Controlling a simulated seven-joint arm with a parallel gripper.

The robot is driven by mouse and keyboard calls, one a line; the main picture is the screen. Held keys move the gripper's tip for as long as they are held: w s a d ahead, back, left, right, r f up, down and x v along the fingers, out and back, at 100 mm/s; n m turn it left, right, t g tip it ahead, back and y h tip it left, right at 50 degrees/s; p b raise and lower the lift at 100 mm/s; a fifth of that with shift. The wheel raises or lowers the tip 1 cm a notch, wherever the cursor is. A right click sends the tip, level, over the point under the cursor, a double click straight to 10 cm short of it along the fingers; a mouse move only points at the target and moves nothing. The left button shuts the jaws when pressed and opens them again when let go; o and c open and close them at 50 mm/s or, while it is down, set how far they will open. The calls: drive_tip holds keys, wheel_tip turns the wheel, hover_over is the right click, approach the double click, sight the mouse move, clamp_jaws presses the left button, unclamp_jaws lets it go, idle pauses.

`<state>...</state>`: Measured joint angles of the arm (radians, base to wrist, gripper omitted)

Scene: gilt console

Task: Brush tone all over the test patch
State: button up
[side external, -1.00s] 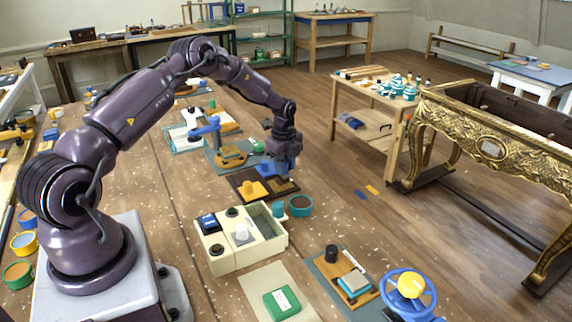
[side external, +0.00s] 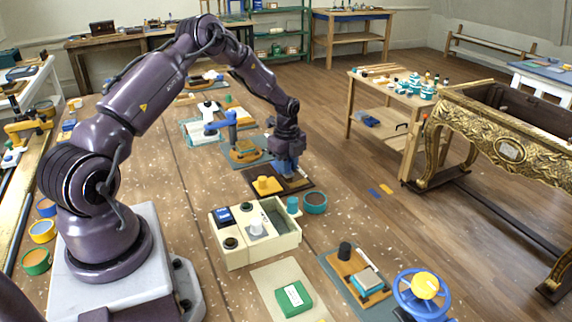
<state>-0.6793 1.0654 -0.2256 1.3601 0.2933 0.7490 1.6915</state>
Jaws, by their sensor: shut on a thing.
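A dark brown board (side external: 260,193) lies on the bench beyond the cream box. A yellow block (side external: 266,184) sits on its left half. A brown patch (side external: 299,186), seemingly the test patch, shows on its right half. My gripper (side external: 288,173) is over that right half, pointing down, with its blue fingers shut. What it holds is too small and hidden to make out clearly; it may be the brush. The fingers cover part of the patch. I cannot tell whether the held thing touches the patch, or how much tone is on it.
A cream compartment box (side external: 236,256) stands in front of the board, with a teal tin (side external: 315,202) near its back right. A blue clamp-like tool (side external: 228,122) stands behind the board. Green and wooden items lie at the front. A gilt console (side external: 505,150) stands across the floor.

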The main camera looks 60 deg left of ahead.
drive_tip(key=shift+w, duration=2.6)
drive_tip(key=shift+s, duration=3.1)
drive_tip(key=shift+s+d, duration=0.1)
drive_tip(key=shift+d, duration=0.55)
drive_tip(key=shift+w, duration=3.15)
drive_tip(key=shift+s, duration=3.1)
drive_tip(key=shift+w, duration=3.1)
drive_tip(key=shift+d, duration=0.5)
drive_tip(key=shift+s, duration=3.2)
drive_tip(key=shift+w+d, duration=0.1)
drive_tip(key=shift+w, duration=3.05)
drive_tip(key=shift+s, duration=3.15)
wheel_tip(320, 180, up, 8)
drive_tip(key=shift+f, duration=0.2)
